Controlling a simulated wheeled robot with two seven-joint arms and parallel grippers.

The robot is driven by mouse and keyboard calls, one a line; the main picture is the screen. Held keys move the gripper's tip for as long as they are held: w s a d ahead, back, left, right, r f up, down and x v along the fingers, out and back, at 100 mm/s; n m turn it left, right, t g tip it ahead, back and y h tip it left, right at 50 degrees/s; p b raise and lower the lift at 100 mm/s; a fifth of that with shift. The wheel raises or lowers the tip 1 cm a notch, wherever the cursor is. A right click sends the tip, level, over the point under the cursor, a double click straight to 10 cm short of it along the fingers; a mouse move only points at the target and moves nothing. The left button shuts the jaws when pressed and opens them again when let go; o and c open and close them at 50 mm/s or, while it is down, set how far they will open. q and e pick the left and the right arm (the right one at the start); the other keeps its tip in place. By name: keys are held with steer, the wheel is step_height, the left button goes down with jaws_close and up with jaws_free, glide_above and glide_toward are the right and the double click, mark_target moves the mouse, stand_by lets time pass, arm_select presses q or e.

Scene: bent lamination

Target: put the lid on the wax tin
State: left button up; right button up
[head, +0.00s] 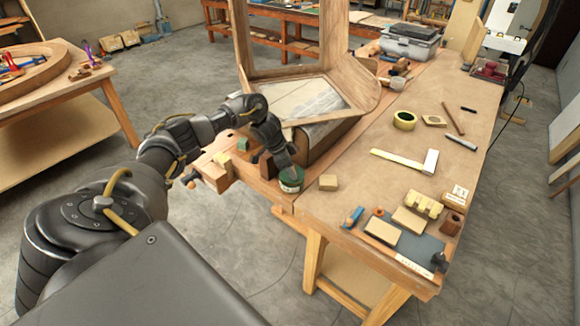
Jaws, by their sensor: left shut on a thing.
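The wax tin (290,184), a small round dark green tin with a pale label, stands upright at the near left edge of the workbench. My left gripper (289,166) points down right at the top of the tin. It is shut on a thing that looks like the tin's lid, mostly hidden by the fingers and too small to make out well. I cannot tell whether the lid touches the rim or is just above it. No other lid shows on the bench. My right gripper is not in view.
A bent wooden frame on a form (325,135) stands close behind my gripper. The bench middle is clear.

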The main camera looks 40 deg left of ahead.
arm_select(q)
steer(key=shift+s+p, duration=0.1)
steer(key=shift+p, duration=0.25)
stand_by(0.7)
steer(key=shift+p, duration=0.6)
stand_by(1.2)
steer(key=shift+f, duration=0.55)
stand_by(0.7)
steer(key=shift+f, duration=0.15)
stand_by(0.5)
steer(key=o, duration=1)
steer(key=shift+o, duration=0.6)
steer(key=o, duration=0.3)
